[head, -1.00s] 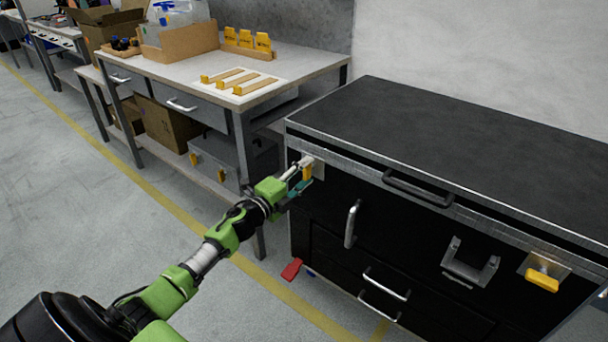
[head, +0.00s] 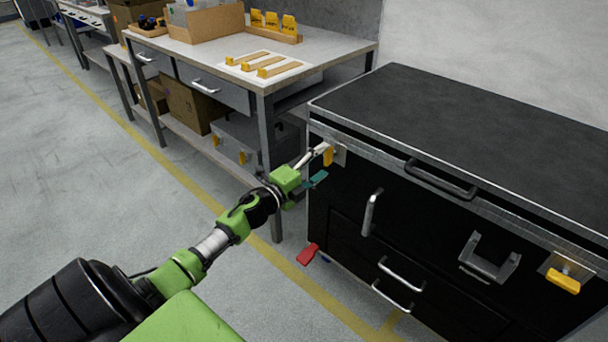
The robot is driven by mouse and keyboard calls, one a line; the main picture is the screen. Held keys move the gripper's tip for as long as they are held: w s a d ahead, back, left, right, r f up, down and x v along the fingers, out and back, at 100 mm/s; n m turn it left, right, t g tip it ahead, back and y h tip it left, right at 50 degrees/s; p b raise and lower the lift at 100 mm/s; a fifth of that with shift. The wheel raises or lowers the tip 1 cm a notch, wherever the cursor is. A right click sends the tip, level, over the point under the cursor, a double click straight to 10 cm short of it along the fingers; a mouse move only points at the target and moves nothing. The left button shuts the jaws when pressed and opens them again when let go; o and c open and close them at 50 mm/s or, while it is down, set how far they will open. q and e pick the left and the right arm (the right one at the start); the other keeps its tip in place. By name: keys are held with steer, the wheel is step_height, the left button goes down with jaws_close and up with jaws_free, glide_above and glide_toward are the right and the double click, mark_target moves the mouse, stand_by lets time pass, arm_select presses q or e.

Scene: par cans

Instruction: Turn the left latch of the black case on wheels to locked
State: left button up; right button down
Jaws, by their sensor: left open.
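The black case (head: 440,120) stands at the right, with a metal-edged top. Its left latch (head: 328,156) is a yellow handle on a metal plate near the front's upper left corner, and the handle hangs roughly upright. The right latch (head: 563,281) has a yellow handle that lies roughly level. My left gripper (head: 319,168) is open at the left latch, with one pale finger above and a teal-tipped finger below. The yellow handle shows beside the fingertips; I cannot tell whether they touch it. My right gripper is not in view.
A workbench (head: 330,60) with yellow-ended wooden pieces stands left of and behind the case. Bar handles (head: 371,212) and a grey bracket (head: 489,258) stick out from the case front. A red pedal (head: 308,254) sits low at its left corner. The floor at left is clear.

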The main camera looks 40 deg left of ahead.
arm_select(q)
steer(key=s, duration=0.9)
steer(key=shift+s+a, duration=0.35)
